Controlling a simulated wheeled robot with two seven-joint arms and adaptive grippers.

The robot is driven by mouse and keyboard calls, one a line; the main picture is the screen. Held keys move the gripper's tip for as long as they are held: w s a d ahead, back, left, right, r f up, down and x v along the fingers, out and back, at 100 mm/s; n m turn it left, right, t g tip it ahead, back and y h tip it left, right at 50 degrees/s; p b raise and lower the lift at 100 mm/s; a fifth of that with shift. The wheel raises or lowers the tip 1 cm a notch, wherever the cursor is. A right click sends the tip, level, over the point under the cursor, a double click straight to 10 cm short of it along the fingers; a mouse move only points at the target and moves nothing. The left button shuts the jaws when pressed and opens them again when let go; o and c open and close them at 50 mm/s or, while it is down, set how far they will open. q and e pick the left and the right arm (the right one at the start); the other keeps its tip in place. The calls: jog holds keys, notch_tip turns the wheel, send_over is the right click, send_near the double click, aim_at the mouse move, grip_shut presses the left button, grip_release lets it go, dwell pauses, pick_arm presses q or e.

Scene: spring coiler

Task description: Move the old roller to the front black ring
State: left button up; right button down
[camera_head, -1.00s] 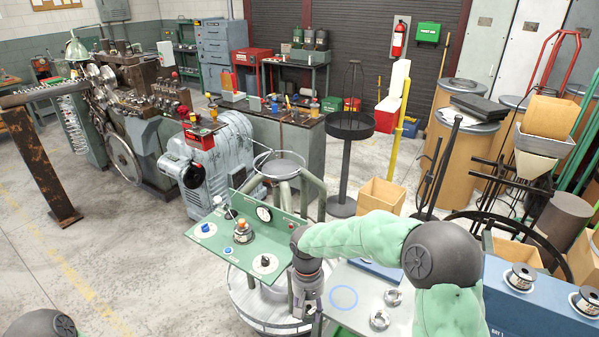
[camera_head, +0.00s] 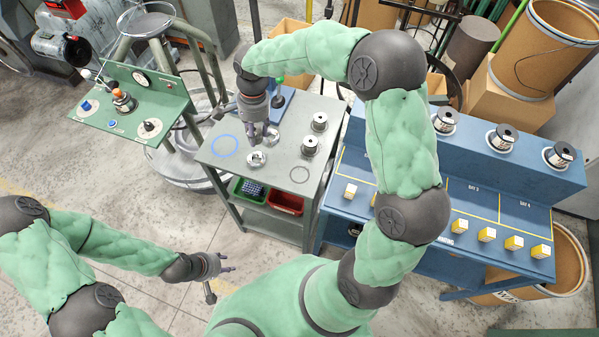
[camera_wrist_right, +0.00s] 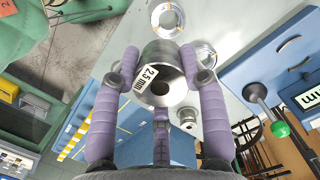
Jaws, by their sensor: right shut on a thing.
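My right gripper (camera_head: 262,138) is over the grey cart top (camera_head: 218,158). In the right wrist view its purple fingers (camera_wrist_right: 160,95) are shut on a silver metal roller (camera_wrist_right: 155,58) marked 2.5 mm. In the head view the gripper hides that roller. A thin black ring (camera_head: 300,174) lies bare near the cart's front right. A blue ring (camera_head: 225,146) is also bare, to the left. Two silver ring-shaped pieces (camera_head: 256,159) lie close to the gripper. My left gripper (camera_head: 222,281) is open and empty, low over the floor.
Two spool-like rollers (camera_head: 310,145) stand on the cart's right side, behind the black ring. A green panel (camera_head: 135,103) with knobs is left of the cart. A blue bench (camera_head: 470,177) with spools is at right. Green and red bins (camera_head: 285,202) sit below the cart top.

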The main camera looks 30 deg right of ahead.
jog(key=m+b, duration=0.1)
jog(key=b, duration=0.2)
send_over(299, 176)
jog(key=w, duration=0.1)
jog(key=f, duration=0.7)
jog(key=shift+w+a+f, duration=0.2)
jog(key=shift+f, duration=0.2)
jog(key=shift+s+d+f, duration=0.3)
jog(key=shift+s+f, duration=0.1)
jog(key=shift+f, duration=0.15)
jog(key=f, duration=0.1)
jog(key=f+b, duration=0.1)
jog(key=f, duration=0.1)
jog(key=shift+s+d, duration=0.2)
jog(key=shift+s, duration=0.05)
jog(key=shift+f, duration=0.3)
jog(key=shift+f, duration=0.15)
jog(key=c, duration=0.7)
grip_release()
